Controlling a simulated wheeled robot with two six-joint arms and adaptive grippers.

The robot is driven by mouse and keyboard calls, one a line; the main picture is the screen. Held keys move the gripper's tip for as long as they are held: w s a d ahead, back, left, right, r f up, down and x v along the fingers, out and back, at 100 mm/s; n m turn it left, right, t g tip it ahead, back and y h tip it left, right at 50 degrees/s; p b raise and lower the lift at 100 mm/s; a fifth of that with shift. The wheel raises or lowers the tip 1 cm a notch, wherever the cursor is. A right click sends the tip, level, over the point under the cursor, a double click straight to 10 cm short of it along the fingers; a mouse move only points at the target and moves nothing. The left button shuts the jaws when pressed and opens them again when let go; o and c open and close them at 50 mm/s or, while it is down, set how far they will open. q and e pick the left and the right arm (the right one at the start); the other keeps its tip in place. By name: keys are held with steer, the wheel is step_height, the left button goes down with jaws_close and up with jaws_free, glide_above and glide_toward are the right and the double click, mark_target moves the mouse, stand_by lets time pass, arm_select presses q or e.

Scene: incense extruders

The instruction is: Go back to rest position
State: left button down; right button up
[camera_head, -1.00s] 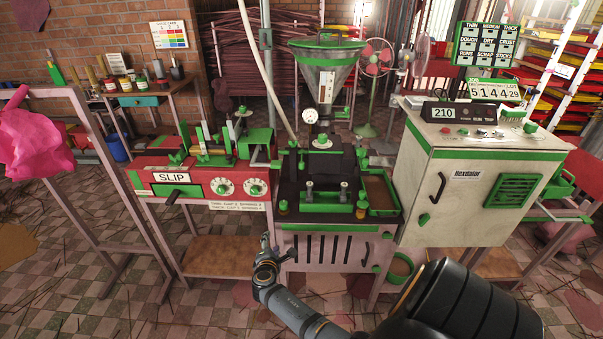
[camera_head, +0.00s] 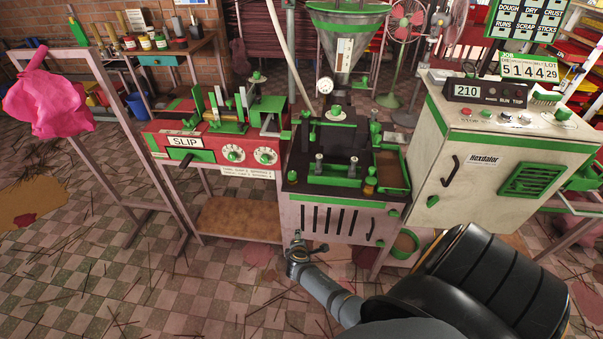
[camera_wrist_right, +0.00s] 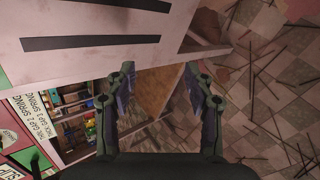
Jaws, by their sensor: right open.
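My right gripper (camera_head: 298,248) shows in the head view low in front of the middle extruder machine, at the end of my arm from the lower right. In the right wrist view its two fingers (camera_wrist_right: 158,85) are spread apart with nothing between them. The slotted white front of the extruder (camera_head: 335,222) is just behind it in the head view; I cannot tell the exact gap. That panel (camera_wrist_right: 110,28) fills the upper left of the wrist view. My left gripper is in neither view.
The red SLIP bench (camera_head: 190,155) stands left of the extruder. The white Hexdator cabinet (camera_head: 460,190) stands right. A pink cloth (camera_head: 50,100) hangs on a frame at far left. Thin sticks litter the checkered floor (camera_head: 130,290), which is otherwise clear in front.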

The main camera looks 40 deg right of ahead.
stand_by(0.3)
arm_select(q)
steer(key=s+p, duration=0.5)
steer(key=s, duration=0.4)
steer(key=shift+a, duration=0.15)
arm_select(e)
steer(key=s+a+f+m+g+y, duration=0.2)
steer(key=s+f+m, duration=0.2)
steer(key=s, duration=0.8)
steer(key=s+a+f+m+g+y, duration=0.2)
steer(key=s+f, duration=0.4)
steer(key=s, duration=0.7)
steer(key=s+a+f+m+g+y, duration=0.1)
steer(key=s+a+f+m, duration=0.3)
steer(key=s, duration=0.9)
steer(key=shift+s+a+f+m+g+y, duration=0.2)
steer(key=shift+f+m+g+y, duration=0.3)
steer(key=shift+f+m, duration=0.4)
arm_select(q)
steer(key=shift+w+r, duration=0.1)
arm_select(e)
steer(key=shift+r, duration=0.1)
